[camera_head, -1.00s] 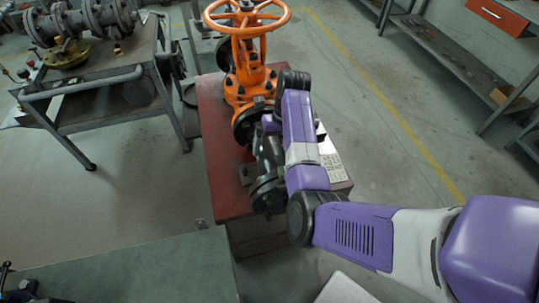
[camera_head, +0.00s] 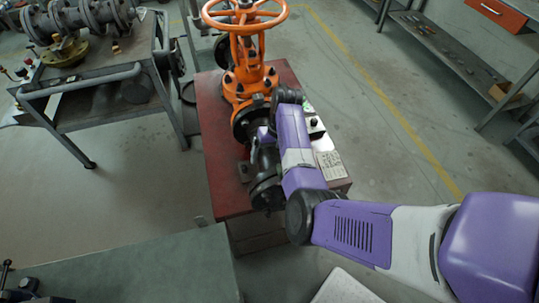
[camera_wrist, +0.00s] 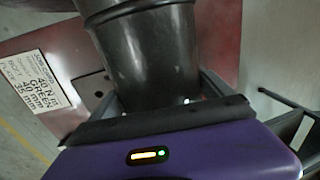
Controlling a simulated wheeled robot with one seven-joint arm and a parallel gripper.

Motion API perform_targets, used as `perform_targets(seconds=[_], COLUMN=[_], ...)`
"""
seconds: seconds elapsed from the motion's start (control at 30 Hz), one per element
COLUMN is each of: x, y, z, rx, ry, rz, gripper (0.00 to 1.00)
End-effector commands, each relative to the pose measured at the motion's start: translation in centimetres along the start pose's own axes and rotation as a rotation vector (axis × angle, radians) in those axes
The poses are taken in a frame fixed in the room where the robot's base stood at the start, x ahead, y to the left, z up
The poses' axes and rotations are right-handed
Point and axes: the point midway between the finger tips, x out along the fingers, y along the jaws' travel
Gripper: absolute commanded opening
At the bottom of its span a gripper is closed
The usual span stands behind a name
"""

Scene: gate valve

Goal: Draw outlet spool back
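The orange gate valve (camera_head: 245,75) stands on a red-topped stand, with its handwheel on top. The dark outlet spool (camera_head: 267,190) lies on the near side of the valve, its flanged end toward me; my arm partly covers it. In the wrist view the black spool (camera_wrist: 152,55) runs between the fingers of my gripper (camera_wrist: 163,92), close to the palm. One finger is on each side of the pipe. The frames do not show clearly whether the fingers press on it.
The red stand top (camera_head: 222,165) is bare left of the spool. A printed label (camera_head: 331,163) lies at its right. A green bench (camera_head: 150,272) is at the near left, and a workbench with pipework (camera_head: 90,20) is at the far left. The floor right of the stand is open.

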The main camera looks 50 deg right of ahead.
Motion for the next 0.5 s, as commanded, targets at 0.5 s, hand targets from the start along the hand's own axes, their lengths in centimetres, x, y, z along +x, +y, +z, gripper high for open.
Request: perform_targets(seconds=[0.5], x=[-0.21], y=[0.04], z=[0.45], rx=[0.0], ry=[-0.003], rz=[0.002], gripper=[0.18])
